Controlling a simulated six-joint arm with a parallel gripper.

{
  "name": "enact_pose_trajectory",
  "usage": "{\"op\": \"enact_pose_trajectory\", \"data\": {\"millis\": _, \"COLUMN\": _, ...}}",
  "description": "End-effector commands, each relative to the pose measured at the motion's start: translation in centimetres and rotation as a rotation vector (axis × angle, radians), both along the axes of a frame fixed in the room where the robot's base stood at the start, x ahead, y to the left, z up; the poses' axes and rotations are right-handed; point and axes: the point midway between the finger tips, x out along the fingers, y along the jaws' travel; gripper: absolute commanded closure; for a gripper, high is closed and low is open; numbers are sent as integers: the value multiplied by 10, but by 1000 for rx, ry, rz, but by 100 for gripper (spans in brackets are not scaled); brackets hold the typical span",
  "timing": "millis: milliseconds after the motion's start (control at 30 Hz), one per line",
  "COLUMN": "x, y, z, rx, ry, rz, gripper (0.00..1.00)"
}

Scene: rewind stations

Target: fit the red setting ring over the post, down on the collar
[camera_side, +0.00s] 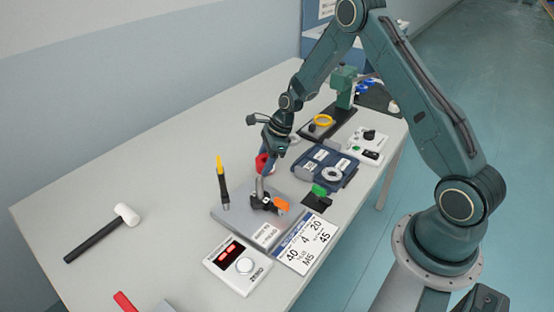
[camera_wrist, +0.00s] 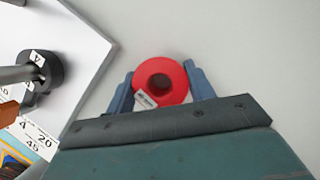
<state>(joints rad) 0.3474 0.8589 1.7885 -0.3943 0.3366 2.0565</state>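The red setting ring (camera_wrist: 176,73) is between the two blue fingers of my gripper (camera_wrist: 160,82) in the wrist view, with a finger against each side. It has a dark centre and a small white label. In the side view the ring (camera_side: 262,162) is up off the table, under my gripper (camera_side: 268,152). A grey metal post (camera_side: 260,188) rises from a black collar-like part on the grey plate (camera_side: 237,222), just below the ring in the picture. In the wrist view the post (camera_wrist: 14,74) is at the left, apart from the ring.
A black tool with a yellow tip (camera_side: 222,182) stands upright on the plate. An orange part (camera_side: 281,205) is beside the collar. A display box (camera_side: 238,265) and number card (camera_side: 305,243) lie in front. A blue tray (camera_side: 325,166) is behind right; a mallet (camera_side: 104,232) is left.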

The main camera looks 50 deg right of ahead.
Motion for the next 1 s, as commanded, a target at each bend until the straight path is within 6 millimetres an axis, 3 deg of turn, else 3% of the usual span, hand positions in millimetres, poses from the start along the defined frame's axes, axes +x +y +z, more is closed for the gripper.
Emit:
{"op": "enact_pose_trajectory", "data": {"millis": 33, "x": 0, "y": 0, "z": 0, "rx": 1, "ry": 1, "rz": 0, "gripper": 60}}
{"op": "enact_pose_trajectory", "data": {"millis": 100, "x": 0, "y": 0, "z": 0, "rx": 1, "ry": 1, "rz": 0, "gripper": 72}}
{"op": "enact_pose_trajectory", "data": {"millis": 567, "x": 0, "y": 0, "z": 7, "rx": 1, "ry": -1, "rz": 1, "gripper": 72}}
{"op": "enact_pose_trajectory", "data": {"millis": 767, "x": 1, "y": 0, "z": 27, "rx": 0, "ry": -3, "rz": 0, "gripper": 72}}
{"op": "enact_pose_trajectory", "data": {"millis": 1000, "x": 1, "y": 0, "z": 70, "rx": -1, "ry": -5, "rz": 0, "gripper": 72}}
